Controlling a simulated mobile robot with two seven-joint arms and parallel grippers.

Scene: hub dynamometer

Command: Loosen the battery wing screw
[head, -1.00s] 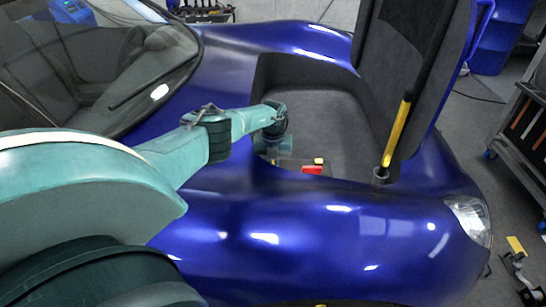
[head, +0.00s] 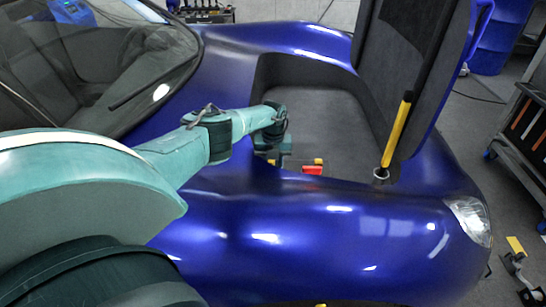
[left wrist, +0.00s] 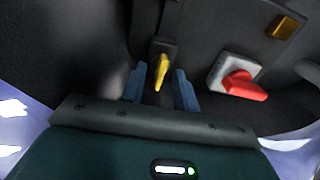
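The battery wing screw, a small yellow wing (left wrist: 159,72) on a dark fitting, shows in the left wrist view. My left gripper (left wrist: 160,88) has its two blue fingers apart, one to each side of the yellow wing. I see no clear contact between fingers and wing. In the head view my left gripper (head: 284,160) is down inside the car's front compartment, at its near left edge. A small yellow piece beside it there may be the wing screw, but it is too small to tell. My right gripper is in neither view.
A red rotary switch (left wrist: 243,85) on a pale base sits right of the wing screw; it also shows in the head view (head: 312,170). A yellow block (left wrist: 283,26) lies beyond it. The blue body (head: 330,215) edges the compartment, and a yellow strut (head: 396,135) stands at right.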

